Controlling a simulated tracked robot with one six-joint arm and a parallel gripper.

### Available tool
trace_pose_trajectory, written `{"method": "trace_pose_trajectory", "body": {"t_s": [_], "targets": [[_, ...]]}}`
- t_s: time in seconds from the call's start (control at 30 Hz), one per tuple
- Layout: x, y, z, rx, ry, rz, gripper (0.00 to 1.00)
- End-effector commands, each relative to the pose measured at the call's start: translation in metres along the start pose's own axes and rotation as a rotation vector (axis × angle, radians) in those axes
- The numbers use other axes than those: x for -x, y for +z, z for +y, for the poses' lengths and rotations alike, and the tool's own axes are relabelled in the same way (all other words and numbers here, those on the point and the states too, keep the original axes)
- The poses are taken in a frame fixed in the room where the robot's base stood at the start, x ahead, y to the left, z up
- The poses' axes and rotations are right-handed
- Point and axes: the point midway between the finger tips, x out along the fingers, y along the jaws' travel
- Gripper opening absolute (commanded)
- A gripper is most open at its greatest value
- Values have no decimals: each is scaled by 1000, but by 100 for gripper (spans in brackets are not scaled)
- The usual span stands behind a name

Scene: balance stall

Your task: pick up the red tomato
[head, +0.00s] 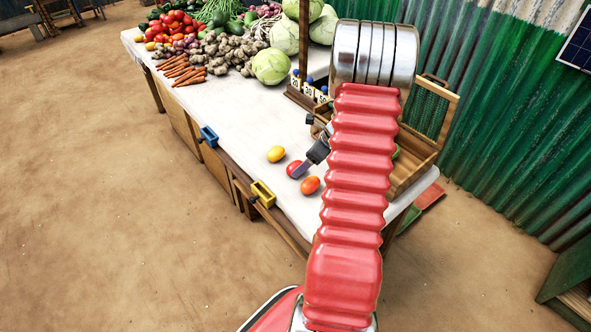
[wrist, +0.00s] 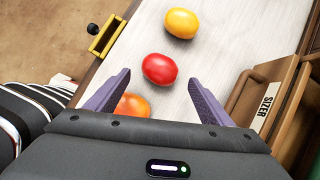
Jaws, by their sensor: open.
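The red tomato (head: 293,168) lies on the pale tabletop, between a yellow tomato (head: 276,154) and an orange tomato (head: 310,185). In the wrist view the red tomato (wrist: 159,68) sits just ahead of my gripper (wrist: 157,82), roughly centred between its two purple fingertips. The fingers are spread and hold nothing. The orange tomato (wrist: 132,106) is closer to the gripper's body, partly hidden by the left finger and housing. The yellow tomato (wrist: 182,23) is farther ahead. In the head view my gripper (head: 299,173) is partly hidden by my arm; its visible finger overlaps the red tomato's edge.
A wooden box labelled SIZER (wrist: 268,108) stands right of the tomatoes. A yellow clamp (head: 263,193) and a blue clamp (head: 208,136) sit on the table's left edge. Carrots (head: 180,71), cabbages (head: 271,67) and other vegetables fill the far end. The tabletop (head: 232,120) between is clear.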

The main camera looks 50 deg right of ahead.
Motion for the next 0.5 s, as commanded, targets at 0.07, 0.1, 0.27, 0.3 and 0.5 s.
{"method": "trace_pose_trajectory", "body": {"t_s": [0.07,0.1,0.27,0.3,0.5], "targets": [[-6,0,1,-1,2,0,75],[-10,0,1,0,3,1,75],[-31,1,2,1,3,1,75],[-35,1,2,0,3,1,75],[-50,2,2,1,1,1,75]]}}
